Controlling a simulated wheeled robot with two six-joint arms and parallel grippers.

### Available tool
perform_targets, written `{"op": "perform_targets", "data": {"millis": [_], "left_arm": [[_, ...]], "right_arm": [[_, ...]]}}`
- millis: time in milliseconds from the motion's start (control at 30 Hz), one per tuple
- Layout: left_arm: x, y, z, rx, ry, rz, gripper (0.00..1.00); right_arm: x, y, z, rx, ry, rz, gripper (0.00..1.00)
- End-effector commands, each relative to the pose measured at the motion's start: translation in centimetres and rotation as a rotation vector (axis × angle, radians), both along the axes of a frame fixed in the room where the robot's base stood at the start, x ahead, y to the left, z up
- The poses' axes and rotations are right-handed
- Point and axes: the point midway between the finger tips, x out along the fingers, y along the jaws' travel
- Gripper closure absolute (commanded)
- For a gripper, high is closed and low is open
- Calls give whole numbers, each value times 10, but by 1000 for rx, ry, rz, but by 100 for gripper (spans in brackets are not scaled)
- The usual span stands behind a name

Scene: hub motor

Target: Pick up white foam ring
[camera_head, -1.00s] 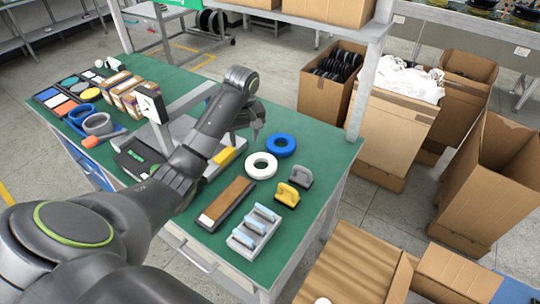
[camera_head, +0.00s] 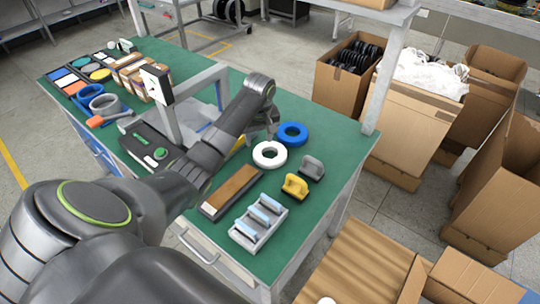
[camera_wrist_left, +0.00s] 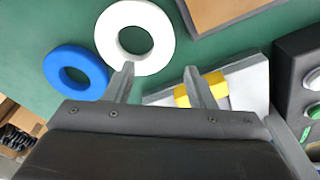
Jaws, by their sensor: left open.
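The white foam ring (camera_head: 269,155) lies flat on the green table, beside the blue ring (camera_head: 292,134). In the left wrist view the white ring (camera_wrist_left: 103,37) is at the top, ahead of the left fingertip on that side, and the blue ring (camera_wrist_left: 52,73) is to its left. My left gripper (camera_head: 262,133) is above the table just behind the white ring in the head view. In the left wrist view its two fingers (camera_wrist_left: 158,70) are apart with nothing between them. My right gripper is not in view.
A yellow-and-grey block (camera_wrist_left: 214,84) lies close to the left gripper's fingers. A brown-topped strip (camera_head: 231,190), a white rack (camera_head: 259,223) and yellow and grey handled pieces (camera_head: 295,186) stand nearer the table's front. Cardboard boxes (camera_head: 401,126) stand on the floor to the right.

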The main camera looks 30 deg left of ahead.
Motion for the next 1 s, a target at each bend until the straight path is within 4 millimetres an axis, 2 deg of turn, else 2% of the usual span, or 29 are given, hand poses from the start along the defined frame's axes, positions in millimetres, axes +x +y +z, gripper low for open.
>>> {"op": "perform_targets", "data": {"millis": [100,267,433,600,867,900,1000], "left_arm": [[1,1,-13,1,1,1,50],[0,2,-23,1,1,0,50],[-5,3,-48,-1,5,1,50],[-3,4,-67,0,2,0,50],[-2,5,-70,1,-1,-1,50],[-2,5,-70,1,-1,-1,51],[-2,5,-70,1,-1,-1,64]], "right_arm": [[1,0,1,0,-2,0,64],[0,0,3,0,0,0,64],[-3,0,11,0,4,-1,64],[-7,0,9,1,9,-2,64],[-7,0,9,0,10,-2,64],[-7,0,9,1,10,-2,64],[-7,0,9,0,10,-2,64]]}}
